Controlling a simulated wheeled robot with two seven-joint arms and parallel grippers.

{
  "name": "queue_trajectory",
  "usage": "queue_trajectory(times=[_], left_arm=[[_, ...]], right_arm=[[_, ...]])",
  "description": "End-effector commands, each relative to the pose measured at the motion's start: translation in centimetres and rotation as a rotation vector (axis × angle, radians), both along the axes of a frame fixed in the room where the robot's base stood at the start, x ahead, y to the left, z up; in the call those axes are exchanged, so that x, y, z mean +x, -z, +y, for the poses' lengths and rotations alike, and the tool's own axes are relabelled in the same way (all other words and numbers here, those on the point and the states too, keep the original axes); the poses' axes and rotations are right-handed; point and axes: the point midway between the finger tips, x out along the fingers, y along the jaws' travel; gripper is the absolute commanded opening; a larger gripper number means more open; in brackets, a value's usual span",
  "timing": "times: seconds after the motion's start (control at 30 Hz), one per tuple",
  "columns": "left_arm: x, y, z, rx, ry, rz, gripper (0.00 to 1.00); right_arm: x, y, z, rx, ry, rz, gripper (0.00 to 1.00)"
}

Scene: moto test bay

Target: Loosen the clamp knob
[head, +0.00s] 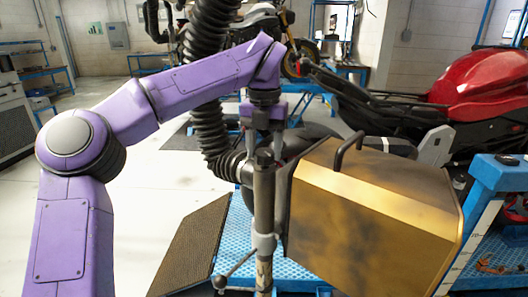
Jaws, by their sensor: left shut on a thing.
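My left gripper (264,142) points straight down at the top of an upright grey metal post (264,200). Its fingers are closed around a small dark part at the post's head, which seems to be the clamp knob; the fingers hide most of it. Lower on the post sits a grey collar (264,243) with a thin side bar ending in a dark ball (220,282). My right gripper is not in view.
A gold-brown box (370,215) with a black handle (347,150) stands just right of the post. A black ribbed hose (208,125) runs down behind my left arm. A red motorcycle (480,85) and blue lift (495,175) are at the right. Open floor lies left.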

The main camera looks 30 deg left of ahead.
Motion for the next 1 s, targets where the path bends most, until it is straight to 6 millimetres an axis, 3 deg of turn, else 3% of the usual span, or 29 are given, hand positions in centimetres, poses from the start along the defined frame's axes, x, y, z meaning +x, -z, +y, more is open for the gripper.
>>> queue_trajectory(times=[0.6,1.0], left_arm=[[0.0,0.4,0.0,0.001,-0.538,0.002,0.23],[0.0,0.3,0.1,0.002,-0.710,0.002,0.23]], right_arm=[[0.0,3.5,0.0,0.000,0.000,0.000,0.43],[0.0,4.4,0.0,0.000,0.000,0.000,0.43]])
